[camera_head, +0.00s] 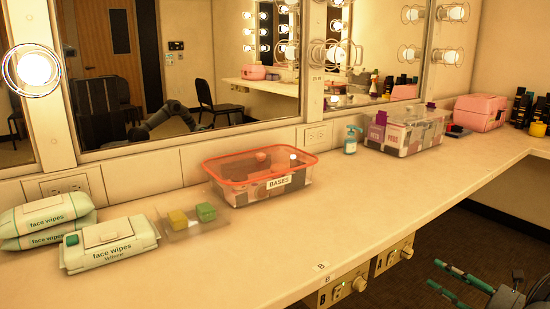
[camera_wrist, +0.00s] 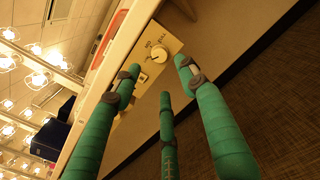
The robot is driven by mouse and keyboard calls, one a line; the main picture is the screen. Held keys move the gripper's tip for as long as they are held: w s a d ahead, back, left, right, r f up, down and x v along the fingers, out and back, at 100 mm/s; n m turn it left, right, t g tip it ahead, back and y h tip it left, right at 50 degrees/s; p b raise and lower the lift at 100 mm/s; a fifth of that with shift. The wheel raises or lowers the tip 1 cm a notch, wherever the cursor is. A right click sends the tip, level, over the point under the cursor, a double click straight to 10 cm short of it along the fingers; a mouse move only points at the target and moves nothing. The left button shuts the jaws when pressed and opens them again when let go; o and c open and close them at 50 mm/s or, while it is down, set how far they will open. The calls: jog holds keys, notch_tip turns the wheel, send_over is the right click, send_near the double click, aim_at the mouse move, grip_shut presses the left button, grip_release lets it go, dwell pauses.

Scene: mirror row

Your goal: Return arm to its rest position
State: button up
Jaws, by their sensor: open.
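My gripper (camera_head: 437,275) is at the lower right of the head view, in front of the counter's front edge and below the counter top (camera_head: 330,215). Its green fingers are spread apart with nothing between them. The fingers also show in the wrist view (camera_wrist: 160,78), spread and empty. They point toward a control panel with a white knob (camera_wrist: 158,53) under the counter edge. I cannot tell whether any finger touches it. Part of my arm shows at the head view's right edge; the rest is outside that view.
On the counter stand face wipes packs (camera_head: 110,246), a small tray with sponges (camera_head: 180,233), an orange-rimmed BASES bin (camera_head: 232,198), a blue bottle (camera_head: 351,141), a clear bin (camera_head: 400,141) and a pink case (camera_head: 480,112). Mirrors (camera_head: 370,50) line the wall. Dark floor (camera_head: 400,290) lies open in front.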

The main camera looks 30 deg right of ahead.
jog(key=w, duration=0.3)
jog(key=w+a, duration=0.1)
jog(key=w, duration=0.5)
jog(key=shift+w+a, duration=0.25)
jog(key=shift+a, duration=0.05)
jog(key=shift+s+d+r+m+p, duration=0.15)
jog(key=shift+m+p, duration=0.25)
jog(key=shift+m, duration=1.1)
jog(key=m, duration=0.3)
jog(key=shift+m+p, duration=0.4)
jog(key=m, duration=0.5)
jog(key=shift+s, duration=0.1)
jog(key=p, duration=0.2)
send_near(410, 256)
jog(key=shift+s+d+r, duration=0.1)
jog(key=shift+s, duration=0.65)
